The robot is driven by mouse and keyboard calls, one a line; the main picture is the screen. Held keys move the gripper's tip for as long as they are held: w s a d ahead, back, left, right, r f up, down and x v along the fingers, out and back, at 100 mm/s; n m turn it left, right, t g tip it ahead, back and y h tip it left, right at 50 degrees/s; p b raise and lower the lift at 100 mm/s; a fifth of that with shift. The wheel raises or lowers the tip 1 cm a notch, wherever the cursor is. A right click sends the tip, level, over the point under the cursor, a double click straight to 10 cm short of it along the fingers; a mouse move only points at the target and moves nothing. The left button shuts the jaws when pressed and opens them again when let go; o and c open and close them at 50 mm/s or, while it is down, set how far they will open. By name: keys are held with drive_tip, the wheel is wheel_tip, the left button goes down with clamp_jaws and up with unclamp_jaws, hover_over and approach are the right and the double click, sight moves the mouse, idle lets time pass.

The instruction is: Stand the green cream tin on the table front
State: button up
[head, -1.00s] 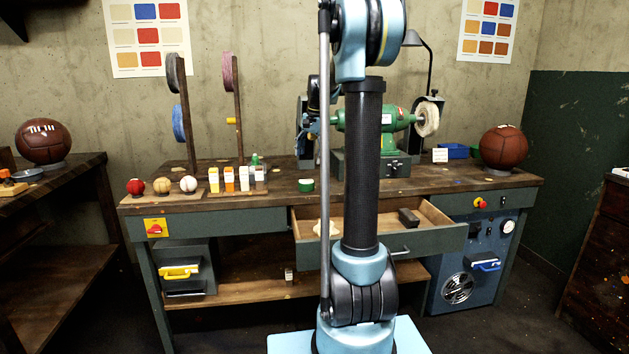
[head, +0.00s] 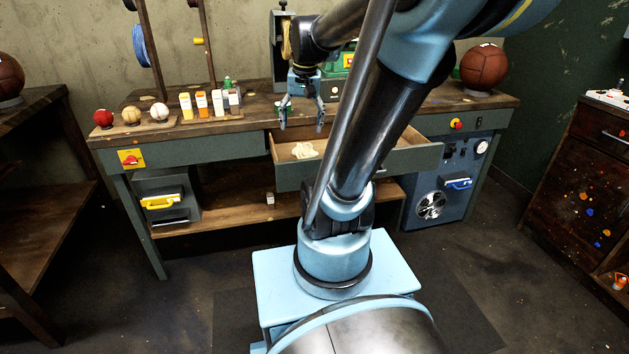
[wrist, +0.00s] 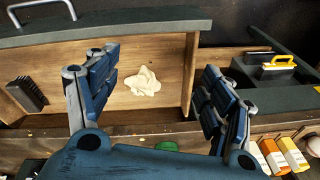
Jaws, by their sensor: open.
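The green cream tin shows in the wrist view (wrist: 166,146) as a small green patch at the lower middle, mostly hidden by my gripper's body. In the head view it is on the table near the front edge, largely hidden behind my gripper's left finger. My gripper (head: 301,127) points down with its fingers spread and nothing between them. It is over the front of the workbench (head: 255,118), by the open drawer. In the wrist view the fingers (wrist: 158,68) frame the drawer's inside, apart from the tin.
The open drawer (head: 360,166) juts out below, holding a pale cloth (wrist: 144,80) and a dark brush (wrist: 27,94). Several small boxes (head: 202,104) and three balls (head: 131,115) stand left on the bench. A leather ball (head: 484,67) stands right.

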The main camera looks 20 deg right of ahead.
drive_tip(key=s+f+n, duration=0.3)
drive_tip(key=s+f, duration=0.9)
drive_tip(key=s, duration=0.1)
drive_tip(key=shift+s+d+f, duration=0.15)
drive_tip(key=shift+s+d, duration=0.05)
drive_tip(key=shift+d, duration=0.15)
